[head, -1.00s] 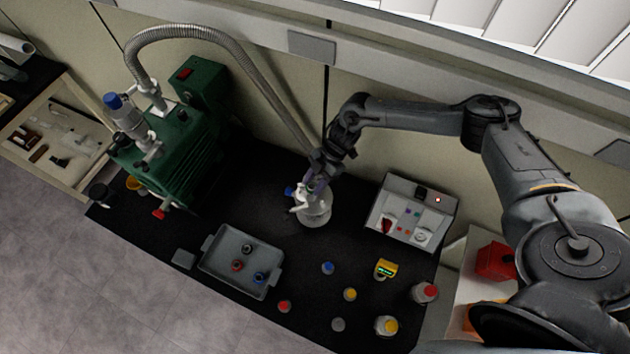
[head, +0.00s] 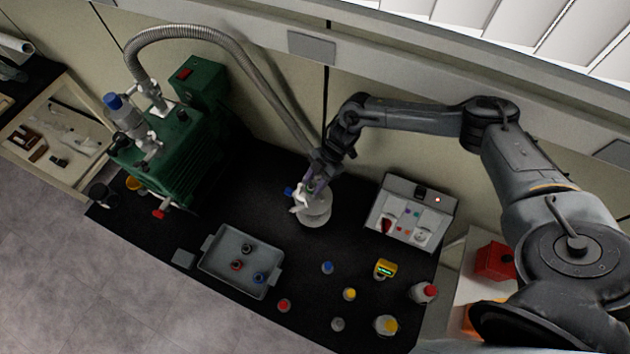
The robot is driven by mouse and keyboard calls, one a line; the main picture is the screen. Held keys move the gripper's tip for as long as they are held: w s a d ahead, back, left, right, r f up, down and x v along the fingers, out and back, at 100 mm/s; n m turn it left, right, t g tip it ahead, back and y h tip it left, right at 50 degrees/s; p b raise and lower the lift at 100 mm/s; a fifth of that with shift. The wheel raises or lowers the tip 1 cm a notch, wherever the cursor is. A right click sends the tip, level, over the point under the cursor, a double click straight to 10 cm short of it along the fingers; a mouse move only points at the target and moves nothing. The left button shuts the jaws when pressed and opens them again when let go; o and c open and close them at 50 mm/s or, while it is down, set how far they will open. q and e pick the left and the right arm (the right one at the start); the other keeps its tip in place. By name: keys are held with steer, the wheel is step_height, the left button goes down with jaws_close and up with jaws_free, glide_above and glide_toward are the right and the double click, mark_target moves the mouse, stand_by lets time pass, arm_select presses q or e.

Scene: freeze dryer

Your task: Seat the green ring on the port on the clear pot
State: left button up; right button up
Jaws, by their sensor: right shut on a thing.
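The clear pot (head: 314,212) stands on the black bench near the back, with a white fitting and a blue part at its upper left. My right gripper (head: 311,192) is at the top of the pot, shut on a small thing. A trace of green shows between its fingertips, which fits the green ring, but it is too small to make out clearly. The port is mostly hidden by the gripper, so I cannot tell whether the ring touches it or sits on it. My left gripper is out of view.
A green pump (head: 182,150) with a metal hose stands at the left. A control box (head: 411,211) is to the right. Several small capped bottles, including a red-capped one (head: 424,292), stand at the front right.

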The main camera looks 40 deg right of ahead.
mark_target(314, 184)
steer(key=o, duration=1.1)
steer(key=shift+s+d+f, duration=0.1)
steer(key=shift+f, duration=0.1)
steer(key=shift+o, duration=0.5)
steer(key=shift+w+a+r+p, duration=0.1)
steer(key=shift+r+p, duration=0.35)
steer(key=shift+r, duration=0.05)
steer(key=shift+w+a+r+p, duration=0.1)
steer(key=shift+r+p, duration=0.3)
steer(key=shift+r, duration=0.05)
steer(key=shift+w+r+p, duration=0.15)
steer(key=shift+r+p, duration=0.25)
steer(key=shift+r, duration=0.2)
steer(key=shift+s+r+p, duration=0.2)
steer(key=shift+r+p, duration=1.35)
steer(key=shift+r, duration=0.05)
